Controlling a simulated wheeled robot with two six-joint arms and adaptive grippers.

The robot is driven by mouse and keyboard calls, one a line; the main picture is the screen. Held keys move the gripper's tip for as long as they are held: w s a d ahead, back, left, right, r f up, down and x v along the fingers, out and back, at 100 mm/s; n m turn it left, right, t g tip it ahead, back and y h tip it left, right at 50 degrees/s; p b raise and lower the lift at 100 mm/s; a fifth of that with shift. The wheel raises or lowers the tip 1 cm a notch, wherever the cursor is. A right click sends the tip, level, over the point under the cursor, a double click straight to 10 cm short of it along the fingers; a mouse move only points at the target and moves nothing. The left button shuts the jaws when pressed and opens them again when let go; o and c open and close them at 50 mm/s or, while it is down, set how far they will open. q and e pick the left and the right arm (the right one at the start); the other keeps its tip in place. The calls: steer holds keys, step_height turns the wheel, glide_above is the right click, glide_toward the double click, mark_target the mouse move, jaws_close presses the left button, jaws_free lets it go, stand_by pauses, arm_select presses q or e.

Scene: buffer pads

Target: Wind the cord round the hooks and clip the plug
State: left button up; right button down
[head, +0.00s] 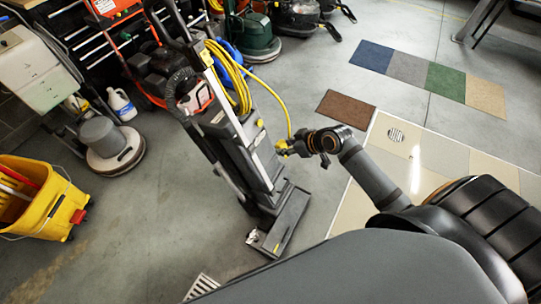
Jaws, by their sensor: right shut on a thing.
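The yellow cord (240,88) hangs in several loops round the upper part of an upright grey floor machine (232,130). A loose run of the cord arcs out to the right and drops to my right gripper (286,149). My right gripper is shut on the yellow plug end of the cord, close to the right side of the machine's body. The hooks are mostly hidden under the loops, and a clip cannot be made out. My left gripper is not in view.
A yellow mop bucket (40,198) and a round floor scrubber (108,145) stand at the left. More machines stand behind, including a green one (250,37). Coloured carpet samples (408,68) lie at the back right. Open floor lies in front of the machine.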

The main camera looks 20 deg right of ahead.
mark_target(253, 150)
steer(key=shift+n+g+y, duration=0.3)
steer(key=shift+n+y, duration=0.2)
steer(key=shift+n, duration=0.3)
steer(key=b+x, duration=0.2)
steer(key=x, duration=0.3)
steer(key=b+x, duration=0.2)
steer(key=x, duration=0.4)
steer(key=w+b+x, duration=0.1)
steer(key=b+x, duration=0.2)
steer(key=x, duration=0.2)
steer(key=shift+w+d, duration=0.1)
steer(key=shift+w, duration=0.1)
steer(key=shift+w+f+b, duration=0.1)
steer(key=shift+w+b, duration=0.1)
steer(key=shift+b, duration=0.1)
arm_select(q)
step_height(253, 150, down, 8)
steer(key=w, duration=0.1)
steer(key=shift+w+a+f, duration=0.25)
arm_select(e)
steer(key=shift+a, duration=0.25)
steer(key=shift+w, duration=0.1)
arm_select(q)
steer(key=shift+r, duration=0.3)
arm_select(e)
steer(key=shift+s+d, duration=0.1)
steer(key=shift+s, duration=0.1)
